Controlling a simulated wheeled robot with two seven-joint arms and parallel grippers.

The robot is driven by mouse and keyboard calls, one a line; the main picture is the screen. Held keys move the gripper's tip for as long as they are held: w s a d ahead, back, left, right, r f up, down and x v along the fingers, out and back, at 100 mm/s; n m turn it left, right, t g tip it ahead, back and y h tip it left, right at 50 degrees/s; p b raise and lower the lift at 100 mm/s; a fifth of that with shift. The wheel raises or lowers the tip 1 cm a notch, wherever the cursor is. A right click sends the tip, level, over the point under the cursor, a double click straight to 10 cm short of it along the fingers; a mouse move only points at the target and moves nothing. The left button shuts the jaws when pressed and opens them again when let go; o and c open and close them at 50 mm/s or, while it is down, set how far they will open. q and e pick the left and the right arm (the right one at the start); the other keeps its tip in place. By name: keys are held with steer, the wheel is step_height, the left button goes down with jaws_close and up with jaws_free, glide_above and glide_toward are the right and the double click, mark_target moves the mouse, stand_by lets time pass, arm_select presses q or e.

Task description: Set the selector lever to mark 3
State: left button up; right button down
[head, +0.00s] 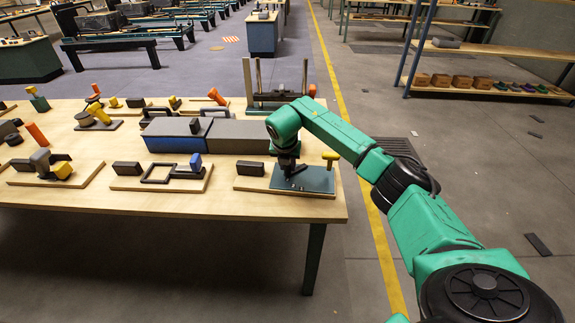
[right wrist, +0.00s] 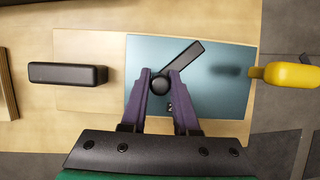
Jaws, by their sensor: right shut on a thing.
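My right gripper (right wrist: 160,78) is shut on the round dark knob (right wrist: 159,86) of a dark lever, with one purple finger on each side. The lever's bar (right wrist: 184,63) runs from the knob toward the upper right over a blue-grey plate (right wrist: 215,98). In the head view the right gripper (head: 289,176) reaches down to this plate (head: 318,180), at the right end of the table, and largely hides the lever. My left gripper is out of view.
A yellow-topped handle (right wrist: 285,75) stands at the plate's right side. A black block (right wrist: 68,73) lies on the same board, to the left. Other boards with handles and a grey-blue toolbox (head: 205,135) fill the table.

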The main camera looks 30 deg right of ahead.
steer(key=c, duration=0.7)
jaws_free()
steer(key=shift+o, duration=0.2)
steer(key=shift+r, duration=0.15)
steer(key=b+v, duration=0.1)
steer(key=v, duration=1.3)
steer(key=shift+s+r, duration=0.15)
steer(key=shift+a, duration=0.15)
steer(key=shift+c, duration=0.2)
